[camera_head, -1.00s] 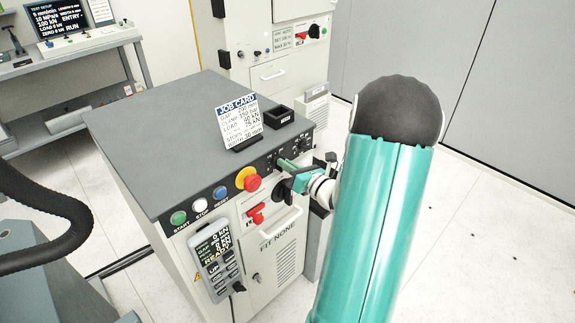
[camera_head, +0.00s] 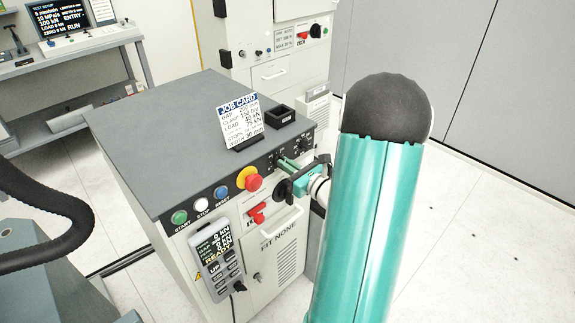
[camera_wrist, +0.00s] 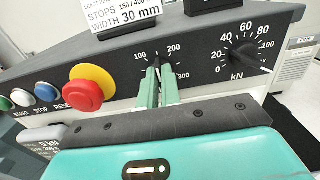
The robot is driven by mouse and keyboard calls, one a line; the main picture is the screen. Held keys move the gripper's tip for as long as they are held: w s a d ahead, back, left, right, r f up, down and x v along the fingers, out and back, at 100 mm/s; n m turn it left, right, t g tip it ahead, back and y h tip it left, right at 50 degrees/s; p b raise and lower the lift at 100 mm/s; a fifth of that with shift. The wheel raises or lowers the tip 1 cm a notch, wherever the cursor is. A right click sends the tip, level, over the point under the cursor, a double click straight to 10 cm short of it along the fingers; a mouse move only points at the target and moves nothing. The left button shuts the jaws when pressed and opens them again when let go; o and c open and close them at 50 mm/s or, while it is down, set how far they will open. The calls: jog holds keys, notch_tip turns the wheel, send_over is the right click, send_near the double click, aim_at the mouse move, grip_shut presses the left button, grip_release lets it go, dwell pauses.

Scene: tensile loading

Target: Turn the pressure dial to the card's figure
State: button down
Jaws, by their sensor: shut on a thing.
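The pressure dial (camera_wrist: 157,66), with marks 100 and 200 showing, is on the cabinet's sloped panel. My gripper (camera_wrist: 159,82) is shut on it, one green finger on each side. The fingers hide much of the dial and its lower scale, and its exact setting is hard to read. In the head view my gripper (camera_head: 283,164) reaches the panel from the right. The job card (camera_head: 238,121) stands tilted on the cabinet top; its clamp line appears to read 150 bar, though the print is small. The wrist view shows only its bottom lines.
A kN dial (camera_wrist: 243,55) sits right of the gripped dial. The red emergency stop (camera_wrist: 84,92) on its yellow base is close on the left. A red-handled switch (camera_head: 257,213) and a pendant (camera_head: 217,260) are below. A small black tray (camera_head: 281,117) stands on top.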

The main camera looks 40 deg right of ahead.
jog(key=c, duration=1.6)
grip_release()
jog(key=shift+s, duration=0.1)
jog(key=s, duration=1.3)
jog(key=shift+s+d, duration=0.2)
jog(key=shift+s, duration=0.15)
